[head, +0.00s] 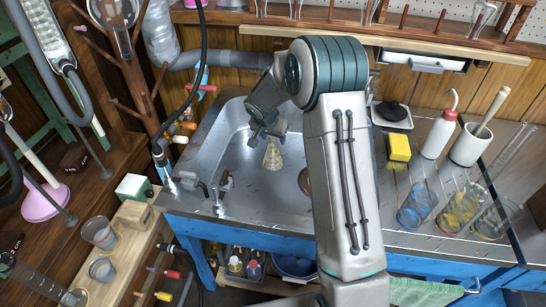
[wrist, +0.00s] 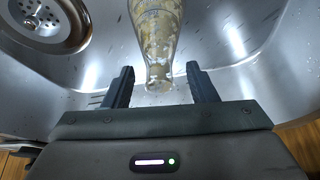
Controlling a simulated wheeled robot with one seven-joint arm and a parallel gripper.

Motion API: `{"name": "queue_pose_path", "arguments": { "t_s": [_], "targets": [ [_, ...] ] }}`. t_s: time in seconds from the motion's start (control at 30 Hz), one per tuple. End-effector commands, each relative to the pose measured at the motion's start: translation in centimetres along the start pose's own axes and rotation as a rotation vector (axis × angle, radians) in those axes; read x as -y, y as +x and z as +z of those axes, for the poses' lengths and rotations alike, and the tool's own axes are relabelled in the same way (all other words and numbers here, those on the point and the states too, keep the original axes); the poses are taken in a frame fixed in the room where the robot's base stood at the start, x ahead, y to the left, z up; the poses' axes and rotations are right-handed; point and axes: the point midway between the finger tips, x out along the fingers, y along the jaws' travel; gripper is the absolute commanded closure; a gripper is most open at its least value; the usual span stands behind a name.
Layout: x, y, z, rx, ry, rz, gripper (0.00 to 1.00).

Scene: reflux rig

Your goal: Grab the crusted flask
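The crusted flask (head: 272,157) is a clear conical flask with yellowish crust, standing in the steel sink. My gripper (head: 265,133) is at the flask's top end in the head view. In the wrist view the flask (wrist: 158,40) shows between and beyond the two dark fingers, with its crusted body at the top edge and its narrower end toward me. My gripper (wrist: 160,88) is open, with a visible gap between the flask and each finger. Part of the flask's body is cut off by the wrist view's upper edge.
The sink (head: 230,150) has a drain (wrist: 45,22). Taps (head: 222,190) stand at its front left rim. A yellow sponge (head: 399,148), a white wash bottle (head: 440,130), a white mortar (head: 470,146) and glass beakers (head: 416,208) stand right of the sink.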

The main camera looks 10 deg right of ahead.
Motion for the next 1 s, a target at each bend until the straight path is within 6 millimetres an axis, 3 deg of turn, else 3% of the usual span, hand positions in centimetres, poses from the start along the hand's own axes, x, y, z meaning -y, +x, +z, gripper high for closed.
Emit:
{"name": "queue_pose_path", "arguments": {
  "t_s": [0.03, 0.17, 0.2, 0.67, 1.0],
  "targets": [
    [0.0, 0.0, 0.0, 0.000, 0.000, 0.000, 0.59],
    [0.0, 0.0, 0.0, 0.000, 0.000, 0.000, 0.95],
    [0.0, 0.0, 0.0, 0.000, 0.000, 0.000, 1.00],
    [0.0, -0.3, 0.0, 0.002, 0.000, 0.001, 1.00],
    [0.0, -2.6, -1.2, -0.002, 0.000, 0.000, 1.00]
  ]
}}
